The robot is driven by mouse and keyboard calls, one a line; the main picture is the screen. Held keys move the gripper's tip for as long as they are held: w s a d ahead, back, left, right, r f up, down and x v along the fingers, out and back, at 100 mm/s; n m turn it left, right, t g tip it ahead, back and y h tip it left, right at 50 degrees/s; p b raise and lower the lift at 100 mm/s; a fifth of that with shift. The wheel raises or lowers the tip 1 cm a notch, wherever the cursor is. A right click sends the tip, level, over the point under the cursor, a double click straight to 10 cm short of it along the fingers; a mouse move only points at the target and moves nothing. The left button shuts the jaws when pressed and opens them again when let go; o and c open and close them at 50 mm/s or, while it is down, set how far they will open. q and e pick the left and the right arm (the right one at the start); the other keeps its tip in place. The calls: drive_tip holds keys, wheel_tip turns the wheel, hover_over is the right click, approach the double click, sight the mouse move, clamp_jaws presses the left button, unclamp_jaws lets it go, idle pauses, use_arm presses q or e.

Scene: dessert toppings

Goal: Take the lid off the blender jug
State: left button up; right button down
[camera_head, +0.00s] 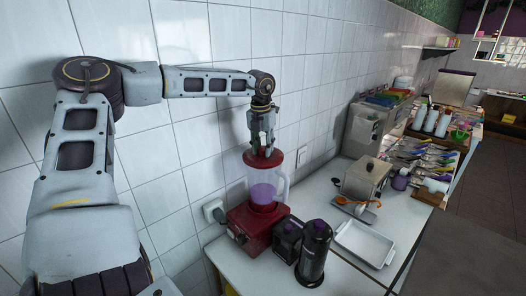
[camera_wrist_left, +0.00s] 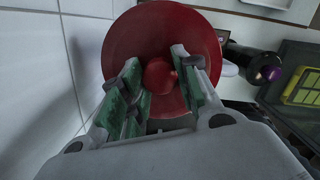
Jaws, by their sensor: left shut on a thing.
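The blender jug (camera_head: 263,188) is clear with purple contents and stands upright on its red base (camera_head: 257,227). Its red lid (camera_head: 252,158) sits at the top of the jug; I cannot tell whether it is seated or slightly raised. My left gripper (camera_head: 263,150) is above the jug, pointing down, shut on the lid's knob. In the left wrist view the round red lid (camera_wrist_left: 125,48) fills the middle, and its knob (camera_wrist_left: 160,77) is between the green-padded fingers of my left gripper (camera_wrist_left: 156,84). My right gripper is not in view.
Black bottles with purple tops (camera_head: 313,255) stand close in front of the blender. A white tray (camera_head: 366,243) and a metal container (camera_head: 364,180) are to the right on the white counter (camera_head: 325,192). The tiled wall (camera_head: 205,140) is close behind.

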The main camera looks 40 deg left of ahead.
sight(262, 148)
use_arm(q)
wheel_tip(262, 148, up, 9)
drive_tip(key=shift+f+b, duration=0.1)
drive_tip(key=shift+b, duration=1)
drive_tip(key=shift+r, duration=0.5)
drive_tip(key=shift+s+f, duration=0.1)
